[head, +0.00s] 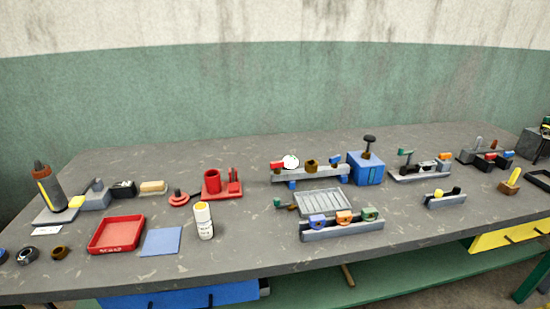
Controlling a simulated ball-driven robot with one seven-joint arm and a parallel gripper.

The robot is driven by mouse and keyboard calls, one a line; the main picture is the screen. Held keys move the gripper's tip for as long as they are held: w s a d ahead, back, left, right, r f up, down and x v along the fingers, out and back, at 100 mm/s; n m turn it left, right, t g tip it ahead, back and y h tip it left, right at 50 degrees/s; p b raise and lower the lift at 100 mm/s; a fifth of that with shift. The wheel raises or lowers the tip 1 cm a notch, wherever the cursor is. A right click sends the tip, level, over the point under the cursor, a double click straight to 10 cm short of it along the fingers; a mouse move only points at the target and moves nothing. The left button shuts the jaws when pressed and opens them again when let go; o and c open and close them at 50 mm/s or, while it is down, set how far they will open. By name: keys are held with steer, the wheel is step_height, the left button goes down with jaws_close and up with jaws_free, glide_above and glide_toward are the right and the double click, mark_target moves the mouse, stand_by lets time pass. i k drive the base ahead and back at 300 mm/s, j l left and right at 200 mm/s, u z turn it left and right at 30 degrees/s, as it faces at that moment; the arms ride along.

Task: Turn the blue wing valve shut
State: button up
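I cannot tell for sure which blue part is the wing valve. A small blue piece (336,160) sits at the right end of a raised grey rail (312,175), along with a red piece (277,165) and a brown one (311,166). Another blue piece (317,221) is on the front grey block (342,233), beside an orange and a green piece. A third blue piece (506,155) is on a fixture at the far right. All are too small to read as open or shut. My gripper is not in view.
A blue box with a dark knob (366,169) stands right of the raised rail. A ribbed grey tray (321,203) lies between rail and front block. A white bottle (203,221), red tray (117,234) and blue pad (161,242) are left. The bench's back strip is clear.

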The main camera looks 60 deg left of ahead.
mark_target(333, 160)
steer(key=u, duration=1.3)
